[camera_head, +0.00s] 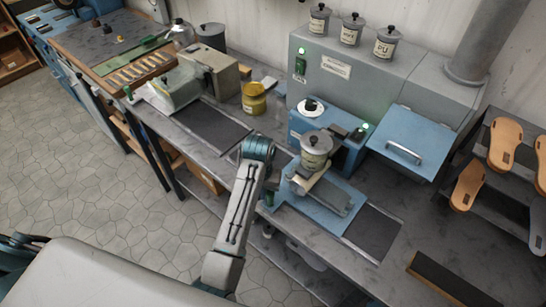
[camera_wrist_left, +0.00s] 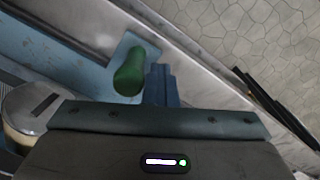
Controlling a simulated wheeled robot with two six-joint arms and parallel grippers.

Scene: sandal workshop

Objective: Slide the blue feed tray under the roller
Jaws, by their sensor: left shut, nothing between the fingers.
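The light blue feed tray (camera_head: 338,222) lies flat on the grey workbench, in front of a small blue machine (camera_head: 350,158). A green knob (camera_head: 268,199) stands at the tray's left end; it also shows in the left wrist view (camera_wrist_left: 129,74). My left gripper (camera_wrist_left: 161,76) is shut and empty, with its fingertips close beside the knob. I cannot tell whether they touch. In the head view my left arm largely hides this gripper. A lidded jar (camera_head: 316,147) appears above the tray, with a beige part under it. I cannot clearly make out the roller. My right gripper is out of view.
A dark mat (camera_head: 373,231) lies right of the tray, and another dark mat (camera_head: 212,127) lies to its left. A yellow pot (camera_head: 254,101) stands behind. A grey cabinet (camera_head: 340,75) backs the bench. Sandal soles hang on a rack (camera_head: 487,182) at the right.

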